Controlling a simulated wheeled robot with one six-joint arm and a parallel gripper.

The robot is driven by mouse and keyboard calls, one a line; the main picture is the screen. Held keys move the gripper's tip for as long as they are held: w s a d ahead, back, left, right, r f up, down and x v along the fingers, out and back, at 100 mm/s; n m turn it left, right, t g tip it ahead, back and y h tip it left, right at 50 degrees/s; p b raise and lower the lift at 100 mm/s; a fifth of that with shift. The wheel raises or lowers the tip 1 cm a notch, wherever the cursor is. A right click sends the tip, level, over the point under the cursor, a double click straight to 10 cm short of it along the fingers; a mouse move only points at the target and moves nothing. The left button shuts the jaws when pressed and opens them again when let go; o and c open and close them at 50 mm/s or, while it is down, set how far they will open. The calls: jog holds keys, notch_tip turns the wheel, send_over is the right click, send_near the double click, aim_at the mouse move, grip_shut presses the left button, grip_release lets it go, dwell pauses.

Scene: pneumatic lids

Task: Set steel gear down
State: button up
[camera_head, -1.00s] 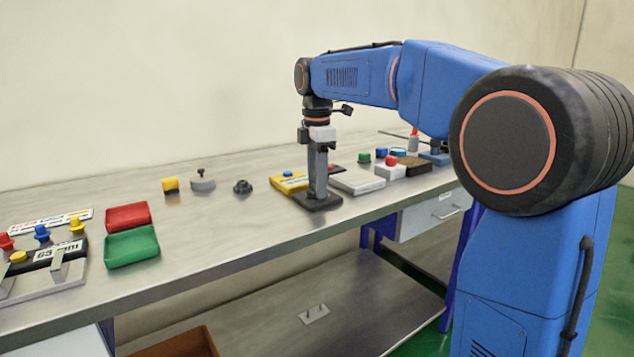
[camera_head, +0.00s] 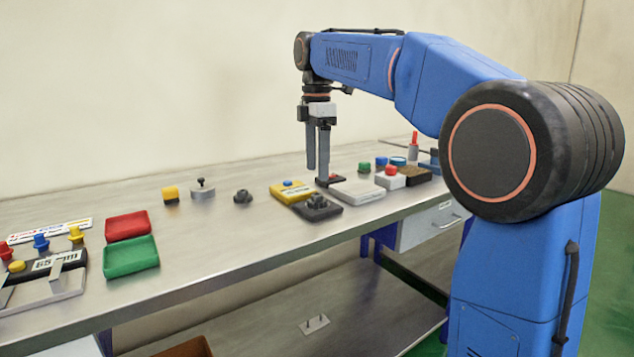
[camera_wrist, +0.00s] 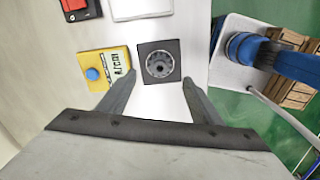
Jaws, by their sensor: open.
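The steel gear (camera_head: 317,203) sits on a dark square base (camera_head: 325,211) near the front of the bench. In the wrist view the gear (camera_wrist: 160,65) is round and dark, centred on its square base (camera_wrist: 144,48). My gripper (camera_head: 317,176) is open and empty, raised above the bench slightly behind and above the gear. In the wrist view its two fingers (camera_wrist: 160,84) are spread apart, with the gear beyond their tips and not touching them.
A yellow block with a blue button (camera_head: 283,190) stands left of the base, and a pale plate (camera_head: 358,191) to its right. Another dark gear-like part (camera_head: 243,196) lies farther left. Red (camera_head: 128,225) and green (camera_head: 132,256) trays are at the left.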

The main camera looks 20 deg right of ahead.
jog(key=shift+r, duration=2.25)
jog(key=s+d+f+m+t, duration=0.1)
jog(key=s+d+f+m, duration=0.1)
jog(key=s+f+m, duration=0.45)
jog(key=s+d+f+m+t, duration=0.15)
jog(key=s+f, duration=0.25)
jog(key=s, duration=0.6)
jog(key=s+d+f+m+t, duration=0.1)
jog(key=s+f+m, duration=0.4)
jog(key=s+f, duration=0.3)
jog(key=s+d+f+m+t, duration=0.1)
jog(key=s+d+f+m, duration=0.1)
jog(key=s+f+m, duration=0.3)
jog(key=s+f, duration=0.4)
jog(key=f, duration=0.4)
jog(key=shift+d+m, duration=0.25)
jog(key=shift+m, duration=0.05)
